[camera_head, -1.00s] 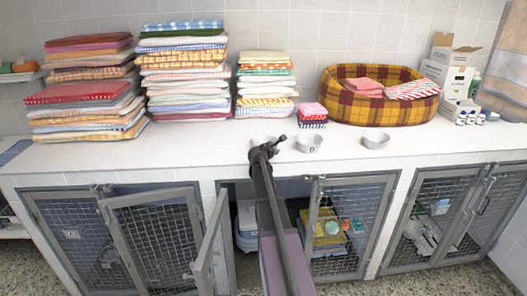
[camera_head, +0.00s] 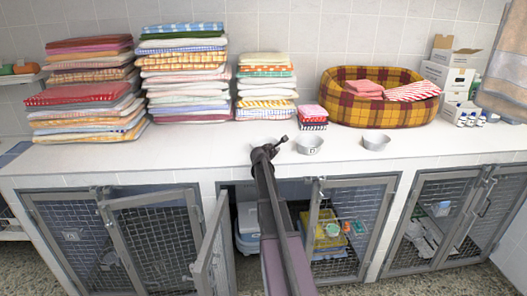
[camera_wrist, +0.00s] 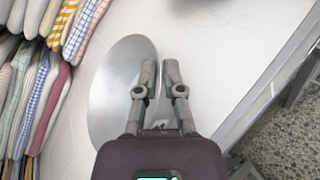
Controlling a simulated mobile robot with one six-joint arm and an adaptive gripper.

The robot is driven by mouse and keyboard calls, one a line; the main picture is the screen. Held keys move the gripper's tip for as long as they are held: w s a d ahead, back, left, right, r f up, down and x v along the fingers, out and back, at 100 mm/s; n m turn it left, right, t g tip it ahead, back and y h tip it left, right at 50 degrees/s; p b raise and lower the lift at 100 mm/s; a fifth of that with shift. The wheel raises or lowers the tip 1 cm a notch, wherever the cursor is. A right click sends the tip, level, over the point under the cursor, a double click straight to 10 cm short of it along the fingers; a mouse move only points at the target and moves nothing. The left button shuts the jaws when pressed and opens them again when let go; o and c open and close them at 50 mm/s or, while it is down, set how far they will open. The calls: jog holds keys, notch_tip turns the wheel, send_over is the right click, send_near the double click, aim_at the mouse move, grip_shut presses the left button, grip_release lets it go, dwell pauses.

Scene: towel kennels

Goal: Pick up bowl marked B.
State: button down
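Three metal bowls stand in a row on the white counter. The left one (camera_head: 257,141) is mostly hidden behind my gripper (camera_head: 278,146). The middle bowl (camera_head: 309,145) has a small dark mark on its front, too small to read surely. The right bowl (camera_head: 375,141) shows no readable mark. In the wrist view, my gripper (camera_wrist: 161,66) is over the right side of a shiny bowl (camera_wrist: 112,88). Its fingers are close together with a narrow gap, and the bowl's rim runs between them. I see no clear contact. No letter shows on this bowl.
Several stacks of folded towels (camera_head: 183,75) stand at the back left. A small cloth pile (camera_head: 312,117) and a plaid pet bed (camera_head: 380,110) stand behind the bowls. White boxes (camera_head: 450,78) are at the right.

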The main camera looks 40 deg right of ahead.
jog(key=shift+r, duration=0.15)
dwell(0.4)
notch_tip(320, 180, up, 3)
jog(key=p, duration=0.3)
jog(key=shift+r, duration=0.15)
jog(key=s+a+r+p, duration=0.1)
jog(key=s+a+p, duration=0.1)
jog(key=s+a, duration=0.9)
jog(key=shift+s+r, duration=0.2)
jog(key=shift+s, duration=0.05)
